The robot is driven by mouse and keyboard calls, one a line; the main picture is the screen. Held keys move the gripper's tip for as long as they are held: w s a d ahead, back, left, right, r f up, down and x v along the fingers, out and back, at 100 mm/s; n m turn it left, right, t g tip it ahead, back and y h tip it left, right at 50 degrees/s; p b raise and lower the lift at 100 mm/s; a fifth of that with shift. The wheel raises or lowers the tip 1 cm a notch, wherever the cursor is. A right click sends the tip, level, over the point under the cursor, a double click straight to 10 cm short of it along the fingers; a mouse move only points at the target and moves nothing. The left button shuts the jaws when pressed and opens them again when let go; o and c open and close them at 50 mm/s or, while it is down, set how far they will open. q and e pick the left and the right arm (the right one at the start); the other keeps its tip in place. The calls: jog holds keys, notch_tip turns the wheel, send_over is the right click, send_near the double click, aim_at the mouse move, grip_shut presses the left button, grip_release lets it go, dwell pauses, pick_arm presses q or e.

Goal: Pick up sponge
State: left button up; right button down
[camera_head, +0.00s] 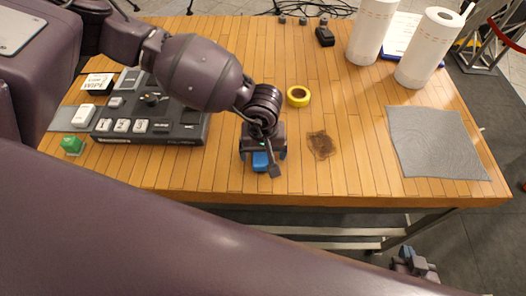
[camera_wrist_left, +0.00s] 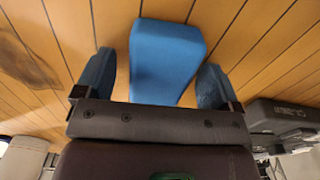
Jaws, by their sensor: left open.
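The blue sponge (camera_head: 262,161) lies on the wooden table (camera_head: 350,185) near its front edge, partly hidden under my left gripper (camera_head: 263,154). In the left wrist view the sponge (camera_wrist_left: 167,50) is a blue block between the two fingers of my left gripper (camera_wrist_left: 156,68). Those fingers are open, one on each side of it, with gaps showing between them and the sponge. My right gripper (camera_head: 408,256) is low at the bottom right, beyond the table's front edge, and its jaws are not clear.
Paper towel rolls (camera_head: 428,48) stand at the back right.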

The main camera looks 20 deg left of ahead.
pick_arm(q)
jog(key=c, duration=1)
